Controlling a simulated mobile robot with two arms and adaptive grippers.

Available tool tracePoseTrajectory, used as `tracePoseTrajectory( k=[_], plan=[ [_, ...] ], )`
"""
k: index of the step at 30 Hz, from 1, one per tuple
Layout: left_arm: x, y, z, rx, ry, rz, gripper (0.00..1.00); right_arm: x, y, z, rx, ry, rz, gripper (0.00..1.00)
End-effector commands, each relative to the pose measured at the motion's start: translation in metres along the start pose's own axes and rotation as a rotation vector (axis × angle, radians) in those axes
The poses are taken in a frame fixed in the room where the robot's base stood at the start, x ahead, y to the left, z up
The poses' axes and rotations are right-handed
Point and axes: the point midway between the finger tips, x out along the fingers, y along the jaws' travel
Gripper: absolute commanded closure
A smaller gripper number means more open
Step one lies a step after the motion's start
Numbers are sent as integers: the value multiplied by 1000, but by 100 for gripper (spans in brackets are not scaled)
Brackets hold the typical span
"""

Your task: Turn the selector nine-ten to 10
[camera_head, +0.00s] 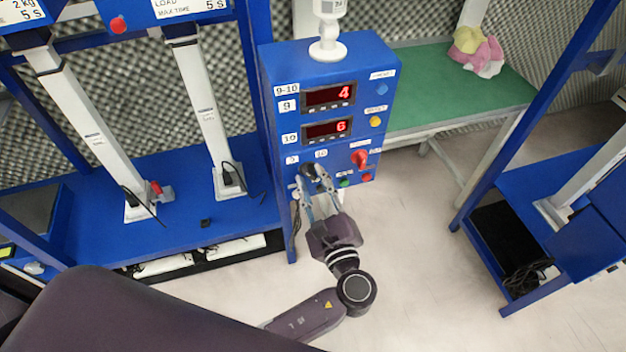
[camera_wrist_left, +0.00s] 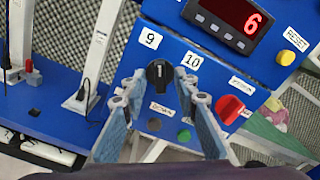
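The black selector knob (camera_wrist_left: 159,72) is on the blue control box (camera_head: 322,70), just below the white labels 9 (camera_wrist_left: 151,39) and 10 (camera_wrist_left: 192,60). Its white mark points up in the left wrist view, more towards label 9 than label 10. My left gripper (camera_wrist_left: 159,85) is open, with one fingertip on each side of the knob; a gap shows on both sides. In the head view the left gripper (camera_head: 314,174) is at the lower left of the panel and partly hides the knob. My right gripper is not in view.
A red rotary switch (camera_head: 360,158), a green button (camera_head: 345,182) and a grey button (camera_wrist_left: 154,124) are close to the fingers. Red displays (camera_head: 328,96) and a yellow button (camera_head: 376,121) are higher up. A blue test frame (camera_head: 170,220) stands left, a green table (camera_head: 440,90) behind.

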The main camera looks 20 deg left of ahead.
Motion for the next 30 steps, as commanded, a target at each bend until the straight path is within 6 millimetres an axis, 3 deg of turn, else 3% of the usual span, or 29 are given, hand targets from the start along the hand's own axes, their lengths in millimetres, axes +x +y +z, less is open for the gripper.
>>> tracePoseTrajectory(
  k=[2, 10, 20, 30],
  plan=[
    [0, 0, 0, 0, 0, 0, 72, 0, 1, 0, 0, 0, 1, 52],
    [0, 0, 0, 0, 0, 0, 100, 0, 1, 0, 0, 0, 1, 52],
    [-1, 0, 1, 18, 1, 1, 100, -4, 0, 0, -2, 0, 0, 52],
    [-1, -2, 4, 196, 3, 2, 100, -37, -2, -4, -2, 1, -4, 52]
  ],
)
